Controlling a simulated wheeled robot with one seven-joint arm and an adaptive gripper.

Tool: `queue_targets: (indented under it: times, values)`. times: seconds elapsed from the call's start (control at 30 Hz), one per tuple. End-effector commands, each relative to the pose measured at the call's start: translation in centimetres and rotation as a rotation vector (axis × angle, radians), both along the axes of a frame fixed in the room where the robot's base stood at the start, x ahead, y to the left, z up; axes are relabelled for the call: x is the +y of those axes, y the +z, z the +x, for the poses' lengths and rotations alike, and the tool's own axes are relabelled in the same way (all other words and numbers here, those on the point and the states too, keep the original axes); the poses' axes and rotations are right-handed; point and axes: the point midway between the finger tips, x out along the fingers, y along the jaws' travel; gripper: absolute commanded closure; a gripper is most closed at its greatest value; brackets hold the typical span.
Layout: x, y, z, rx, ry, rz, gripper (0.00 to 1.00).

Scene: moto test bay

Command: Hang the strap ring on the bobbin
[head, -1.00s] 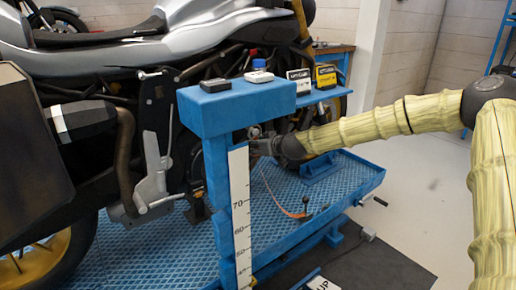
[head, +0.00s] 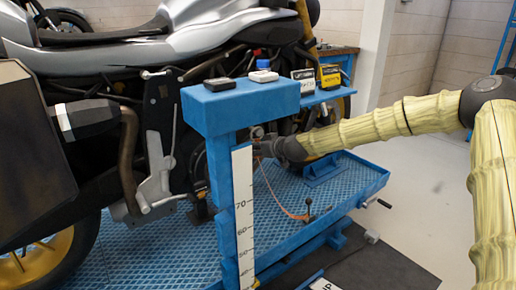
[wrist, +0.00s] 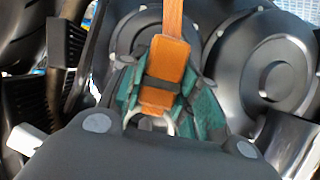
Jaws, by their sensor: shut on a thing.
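My gripper (wrist: 163,88) is shut on the orange strap (wrist: 170,58), its teal-lined fingers on either side of the strap's end. The metal strap ring (wrist: 150,122) shows at the near end of the strap, close to the palm, and is partly hidden by the gripper body. In the head view my gripper (head: 260,143) is beside the measuring post, partly hidden by it. I cannot make out the bobbin for certain in either view.
A blue post (head: 228,165) with a white scale (head: 243,210) stands just left of my gripper. Its top (head: 240,104) and a side shelf (head: 322,96) carry small boxes. The motorcycle (head: 150,110) stands behind on the blue lift (head: 290,225). Open floor lies to the right.

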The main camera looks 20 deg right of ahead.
Motion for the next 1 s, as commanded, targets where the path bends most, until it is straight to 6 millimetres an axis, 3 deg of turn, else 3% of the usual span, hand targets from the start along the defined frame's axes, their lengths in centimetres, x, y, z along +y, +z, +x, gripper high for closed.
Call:
queue_targets:
  times: [0.47, 0.5, 0.63, 1.0]
  values:
    - [-0.03, -0.66, -0.08, 0.003, 0.001, -0.001, 0.96]
    - [-0.03, -0.69, -0.08, 0.004, 0.001, 0.000, 0.67]
    - [-0.02, -0.66, -0.08, 0.003, 0.001, 0.000, 0.43]
    - [-0.03, -0.43, -0.14, 0.001, 0.001, 0.000, 0.43]
